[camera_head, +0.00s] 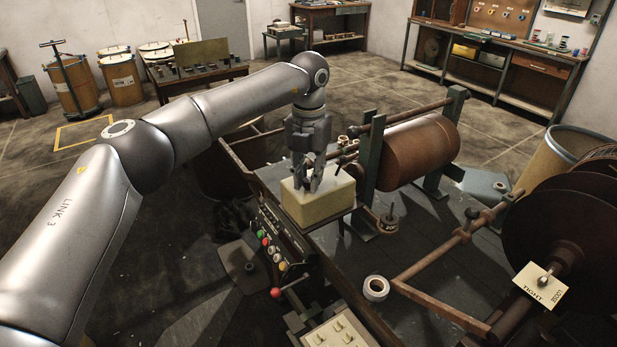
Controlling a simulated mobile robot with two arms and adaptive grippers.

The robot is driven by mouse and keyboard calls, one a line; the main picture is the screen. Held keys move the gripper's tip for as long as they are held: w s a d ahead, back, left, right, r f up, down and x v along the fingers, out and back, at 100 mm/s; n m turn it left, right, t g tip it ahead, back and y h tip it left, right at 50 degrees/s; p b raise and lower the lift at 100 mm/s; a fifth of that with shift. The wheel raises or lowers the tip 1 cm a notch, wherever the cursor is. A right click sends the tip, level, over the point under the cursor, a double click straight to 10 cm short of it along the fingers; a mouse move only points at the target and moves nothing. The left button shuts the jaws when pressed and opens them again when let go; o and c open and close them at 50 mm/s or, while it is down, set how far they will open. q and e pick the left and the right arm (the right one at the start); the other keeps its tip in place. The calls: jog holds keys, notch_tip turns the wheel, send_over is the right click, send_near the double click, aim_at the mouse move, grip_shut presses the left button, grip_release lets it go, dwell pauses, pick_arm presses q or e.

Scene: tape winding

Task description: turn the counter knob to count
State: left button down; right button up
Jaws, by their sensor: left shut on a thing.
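My left gripper (308,186) points straight down at the top of a pale yellow box (318,207) on the winding machine, the likely counter housing. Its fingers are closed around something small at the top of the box. The fingers mostly hide it; I take it to be the counter knob. No count reading can be made out on the box from here. My right gripper is not in view.
A panel with coloured buttons and a red-tipped lever (276,292) lies in front of the box. A brown roller (420,152) stands behind right. A tape roll (376,288) lies on the bench. A tight/loose plate (540,291) and large dark discs (560,225) are at right.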

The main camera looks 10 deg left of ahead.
aim_at(308, 179)
pick_arm(q)
jog(key=shift+w+r+n, duration=0.1)
jog(key=shift+n, duration=0.6)
jog(key=c, duration=1.3)
grip_release()
jog(key=shift+o, duration=0.2)
notch_tip(308, 179, up, 12)
